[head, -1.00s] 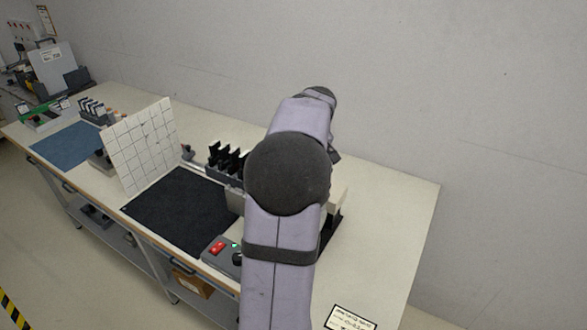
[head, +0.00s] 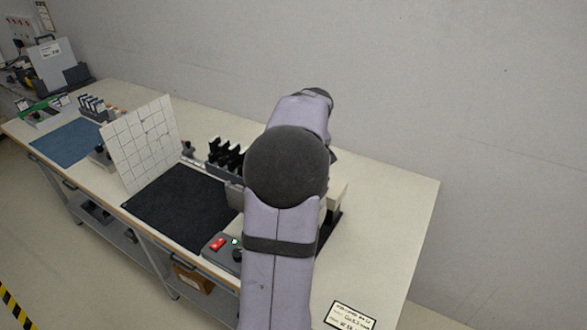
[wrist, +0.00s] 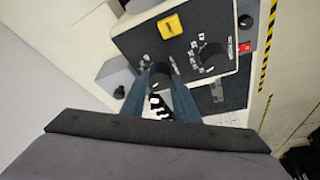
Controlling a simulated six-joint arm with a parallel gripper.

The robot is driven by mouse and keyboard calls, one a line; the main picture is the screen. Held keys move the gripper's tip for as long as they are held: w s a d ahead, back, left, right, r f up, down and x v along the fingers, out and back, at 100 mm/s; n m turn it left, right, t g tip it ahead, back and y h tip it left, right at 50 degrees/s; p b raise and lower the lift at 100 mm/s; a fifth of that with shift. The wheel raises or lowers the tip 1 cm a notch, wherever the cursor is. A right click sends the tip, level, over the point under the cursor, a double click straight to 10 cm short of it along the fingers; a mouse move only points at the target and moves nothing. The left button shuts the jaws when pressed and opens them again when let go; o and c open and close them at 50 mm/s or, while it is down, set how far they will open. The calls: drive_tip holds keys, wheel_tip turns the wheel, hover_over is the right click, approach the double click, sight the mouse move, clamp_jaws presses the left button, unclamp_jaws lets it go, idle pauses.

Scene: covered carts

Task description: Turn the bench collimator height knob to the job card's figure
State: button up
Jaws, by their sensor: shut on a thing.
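In the wrist view, my gripper (wrist: 159,68) has its two blue-grey fingers on either side of a dark round knob (wrist: 160,78), shut on it. The knob sits on the dark face of a cream-sided instrument (wrist: 135,41). A second dark knob (wrist: 208,56) with white scale marks around it is to the right on the same face. The markings are too small to read, so I cannot tell which knob is for height. The job card (head: 350,316) lies at the bench's near right; its figure is not legible. My arm hides most of the instrument in the head view.
A yellow label (wrist: 170,25) is on the instrument face. A control box with a red button (head: 218,243) stands beside the black mat (head: 180,210). A white gridded board (head: 140,145) stands behind the mat's left side.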

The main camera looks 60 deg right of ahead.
drive_tip(key=m, duration=0.2)
drive_tip(key=m+g+h, duration=0.1)
drive_tip(key=m, duration=0.1)
drive_tip(key=shift+w+a+r+m+h, duration=0.1)
drive_tip(key=shift+w+m+h, duration=0.1)
drive_tip(key=shift+m+h, duration=0.15)
drive_tip(key=shift+w+m+g+h+b, duration=0.15)
drive_tip(key=shift+m+g, duration=0.3)
drive_tip(key=shift+m, duration=0.75)
drive_tip(key=shift+s+m+g+h+b, duration=0.15)
drive_tip(key=shift+m+g, duration=0.3)
drive_tip(key=shift+m, duration=0.7)
drive_tip(key=shift+w, duration=0.1)
drive_tip(key=o, duration=1.1)
drive_tip(key=shift+c, duration=0.2)
